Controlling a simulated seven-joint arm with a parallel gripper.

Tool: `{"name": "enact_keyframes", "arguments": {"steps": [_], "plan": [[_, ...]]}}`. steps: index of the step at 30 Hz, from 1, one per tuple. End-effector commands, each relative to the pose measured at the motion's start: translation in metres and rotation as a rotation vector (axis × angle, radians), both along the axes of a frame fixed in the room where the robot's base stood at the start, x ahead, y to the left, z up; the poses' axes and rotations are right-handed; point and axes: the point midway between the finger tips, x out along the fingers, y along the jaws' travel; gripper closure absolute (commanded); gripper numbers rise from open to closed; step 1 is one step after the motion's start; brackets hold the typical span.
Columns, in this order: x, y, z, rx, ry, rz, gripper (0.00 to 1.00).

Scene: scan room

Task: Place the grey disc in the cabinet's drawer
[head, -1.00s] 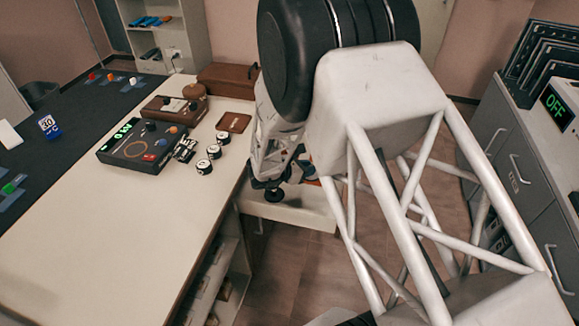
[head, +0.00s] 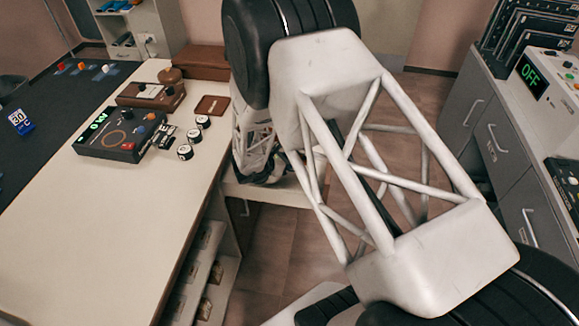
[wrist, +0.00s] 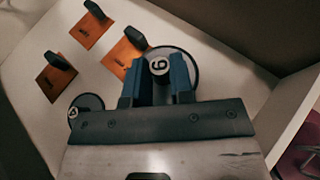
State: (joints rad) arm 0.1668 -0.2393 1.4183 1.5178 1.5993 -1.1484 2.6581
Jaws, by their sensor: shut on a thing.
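In the wrist view my gripper (wrist: 159,82) has its blue fingers closed around the upright knob of a round grey disc (wrist: 191,68). The knob top shows a 6 or 9. The disc is over or on a pale surface (wrist: 228,75) with raised sides, which looks like the open drawer; I cannot tell whether it touches. In the head view my gripper is mostly hidden behind my arm, above the pale drawer-like part (head: 275,191) beside the desk.
Several orange plates with dark knobs (wrist: 130,47) lie left of the held disc. A dark disc with a triangle mark (wrist: 86,103) is near my gripper's left side. The desk (head: 110,215) bears a control box (head: 118,137) and small round pieces (head: 186,152).

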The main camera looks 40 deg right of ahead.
Motion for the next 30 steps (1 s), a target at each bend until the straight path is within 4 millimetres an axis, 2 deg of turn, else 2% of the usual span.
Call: {"name": "enact_keyframes", "arguments": {"steps": [5,17,30], "plan": [[0.000,0.000,-0.003,0.000,0.001,0.000,1.00],[0.000,0.000,-0.037,0.000,0.001,-0.001,1.00],[-0.001,0.000,-0.040,0.000,0.001,-0.001,1.00]]}}
